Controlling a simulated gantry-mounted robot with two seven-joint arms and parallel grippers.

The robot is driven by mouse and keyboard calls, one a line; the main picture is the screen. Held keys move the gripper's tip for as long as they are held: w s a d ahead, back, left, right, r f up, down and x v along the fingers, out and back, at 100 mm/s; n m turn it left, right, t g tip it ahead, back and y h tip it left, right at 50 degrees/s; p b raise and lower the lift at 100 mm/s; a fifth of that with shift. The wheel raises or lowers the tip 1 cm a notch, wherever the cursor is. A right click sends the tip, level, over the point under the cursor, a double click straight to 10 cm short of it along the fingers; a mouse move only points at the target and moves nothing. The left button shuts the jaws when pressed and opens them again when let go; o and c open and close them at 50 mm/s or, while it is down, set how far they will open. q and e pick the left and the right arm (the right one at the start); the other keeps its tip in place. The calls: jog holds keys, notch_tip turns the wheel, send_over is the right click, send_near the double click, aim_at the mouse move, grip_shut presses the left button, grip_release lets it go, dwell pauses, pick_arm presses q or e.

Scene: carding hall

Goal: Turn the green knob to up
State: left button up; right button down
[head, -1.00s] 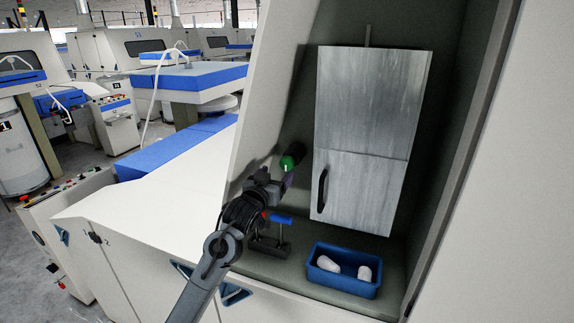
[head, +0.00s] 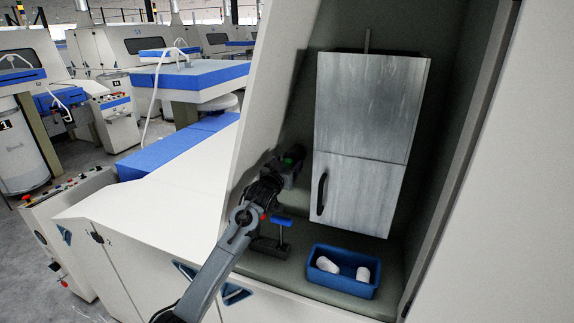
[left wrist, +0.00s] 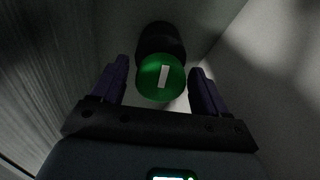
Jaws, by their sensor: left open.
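The green knob (head: 288,160) is on the left inner wall of the machine recess, mostly hidden behind my left gripper (head: 292,166) in the head view. In the left wrist view the round green knob (left wrist: 151,84) faces the camera on a dark base. Its white bar mark runs nearly upright in that picture, leaning slightly right. My left gripper (left wrist: 160,80) is open, with one purple finger on each side of the knob and a visible gap on both sides. I cannot tell how deep the fingers reach along it. My right gripper is not in view.
A grey metal cabinet (head: 368,110) with a black handle hangs right of the knob. A blue-handled lever (head: 281,221) stands below the gripper. A blue bin (head: 340,286) with white pieces sits on the recess floor. The recess's side walls are close by.

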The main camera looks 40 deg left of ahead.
pick_arm(q)
jog(key=c, duration=1)
